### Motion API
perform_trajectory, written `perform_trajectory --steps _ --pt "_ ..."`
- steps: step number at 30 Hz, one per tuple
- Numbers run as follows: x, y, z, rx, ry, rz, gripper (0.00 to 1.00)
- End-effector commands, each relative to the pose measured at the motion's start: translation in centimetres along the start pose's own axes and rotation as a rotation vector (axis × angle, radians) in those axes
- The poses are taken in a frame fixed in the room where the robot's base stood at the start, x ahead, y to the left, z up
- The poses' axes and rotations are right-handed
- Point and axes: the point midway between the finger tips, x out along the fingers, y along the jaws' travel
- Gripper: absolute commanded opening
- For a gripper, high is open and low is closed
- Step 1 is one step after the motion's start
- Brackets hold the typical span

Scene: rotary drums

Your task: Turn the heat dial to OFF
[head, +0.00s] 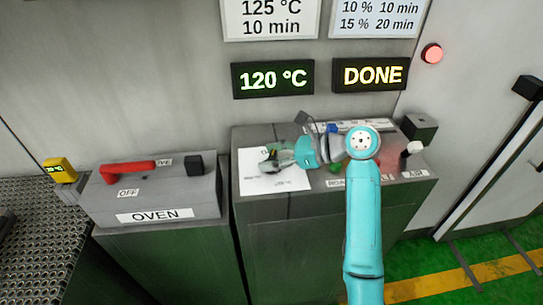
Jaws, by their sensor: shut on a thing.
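The heat dial's white plate (262,181) lies on top of the grey console in the middle of the head view. Only part of a printed label shows at its upper left. My gripper (268,160) reaches in from the right, low over this plate, and is shut on the dial. The dial itself is mostly hidden by the gripper, so I cannot read where it points. A display (272,79) above reads 120 °C in pale yellow-green.
A DONE display (370,74) and a lit red lamp (432,53) are on the wall. At left, the oven box (155,200) carries a red lever (128,170). A black block with a white-knobbed lever (413,149) stands right of my arm. Blue and green buttons sit close behind my wrist.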

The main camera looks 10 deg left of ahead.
Motion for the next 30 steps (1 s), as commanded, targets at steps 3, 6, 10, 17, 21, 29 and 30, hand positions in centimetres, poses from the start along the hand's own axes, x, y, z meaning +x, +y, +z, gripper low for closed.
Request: perform_trajectory --steps 3,6,10,17,21,29,30 --pt "-0.02 -0.14 0.0 -0.036 0.001 0.093 0.27" --pt "-0.01 -0.11 -0.01 -0.065 0.002 0.165 0.27" --pt "0.01 -0.07 -0.03 -0.097 0.001 0.242 0.27" --pt "0.04 -0.02 -0.08 -0.134 0.002 0.332 0.27" --pt "0.05 -0.01 -0.1 -0.145 0.002 0.359 0.27" --pt "0.06 0.03 -0.16 -0.15 0.003 0.372 0.27" --pt "0.06 0.03 -0.17 -0.15 0.003 0.372 0.27"
